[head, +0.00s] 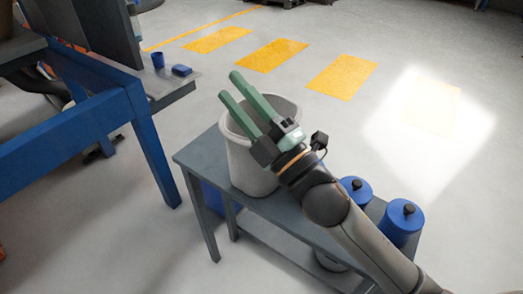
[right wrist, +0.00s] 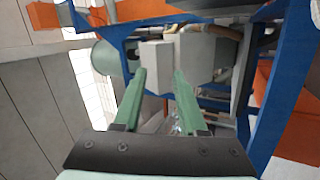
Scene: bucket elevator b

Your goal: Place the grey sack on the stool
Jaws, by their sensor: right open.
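I cannot make out the grey sack or the stool for certain in either view. My right gripper (head: 230,86) is open, with its green fingers apart over a light grey bucket (head: 252,172). The bucket stands upright on a grey table, and the gripper and wrist hide part of its rim and inside. In the right wrist view, the right gripper (right wrist: 160,72) has nothing held between its fingers. A pale boxy shape (right wrist: 157,82) lies beyond the fingers there; I cannot tell what it is. My left gripper is not in view.
Two blue lidded canisters (head: 403,214) stand on the grey table (head: 200,158), beside my right arm. A blue-framed structure (head: 155,150) stands at left, with a blue cup (head: 158,60) and small blue box (head: 181,70) on its ledge. The floor with yellow markings (head: 342,76) is clear behind.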

